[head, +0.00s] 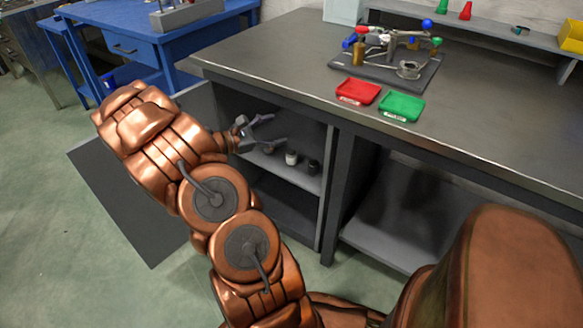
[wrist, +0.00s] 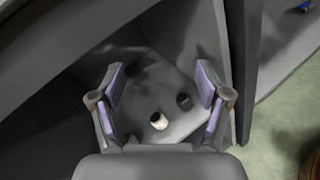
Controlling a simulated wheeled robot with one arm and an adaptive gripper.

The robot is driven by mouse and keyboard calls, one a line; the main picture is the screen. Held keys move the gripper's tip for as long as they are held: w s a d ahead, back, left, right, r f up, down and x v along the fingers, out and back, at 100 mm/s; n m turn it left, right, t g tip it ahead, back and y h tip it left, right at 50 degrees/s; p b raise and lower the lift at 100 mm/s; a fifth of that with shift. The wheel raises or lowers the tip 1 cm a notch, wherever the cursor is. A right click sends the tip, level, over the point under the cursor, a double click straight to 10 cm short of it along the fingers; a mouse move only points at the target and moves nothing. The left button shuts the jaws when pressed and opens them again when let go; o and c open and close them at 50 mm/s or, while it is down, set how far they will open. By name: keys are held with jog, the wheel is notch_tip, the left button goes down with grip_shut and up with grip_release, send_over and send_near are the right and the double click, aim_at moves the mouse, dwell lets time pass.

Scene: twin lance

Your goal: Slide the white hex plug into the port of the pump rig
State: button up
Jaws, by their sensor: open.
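The white hex plug (head: 291,157) stands on the middle shelf inside the open cabinet. In the wrist view the white plug (wrist: 158,121) shows between and below the two fingers, apart from both. My gripper (head: 274,130) is open and empty at the cabinet opening, just left of and above the plug. It also shows in the wrist view (wrist: 160,72) with its fingers spread wide. The pump rig (head: 385,73) stands on the grey bench top, a dark base with pipes and coloured knobs. I cannot make out its port.
A dark plug (head: 313,167) stands right of the white one, also in the wrist view (wrist: 183,100). The cabinet door (head: 130,190) hangs open at left. A red tray (head: 357,91) and a green tray (head: 402,106) lie on the bench (head: 300,50).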

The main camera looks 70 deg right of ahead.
jog(key=w+d+f+n+t+h+b, duration=0.15)
jog(key=d+f+n+b, duration=0.35)
jog(key=f, duration=0.6)
jog(key=n+t+h+b, duration=0.2)
jog(key=n+t+b, duration=0.1)
send_near(288, 160)
jog(key=x, duration=0.4)
jog(key=shift+w+d+f, duration=0.1)
jog(key=shift+d+f, duration=0.15)
jog(key=shift+d, duration=0.15)
jog(key=shift+r+b+x, duration=0.15)
jog(key=shift+b+x, duration=0.45)
jog(key=shift+x, duration=1.3)
jog(key=shift+r+b+x, duration=0.1)
jog(key=shift+b+x, duration=0.45)
jog(key=shift+x, duration=1.35)
jog(key=shift+a, duration=0.1)
grip_shut()
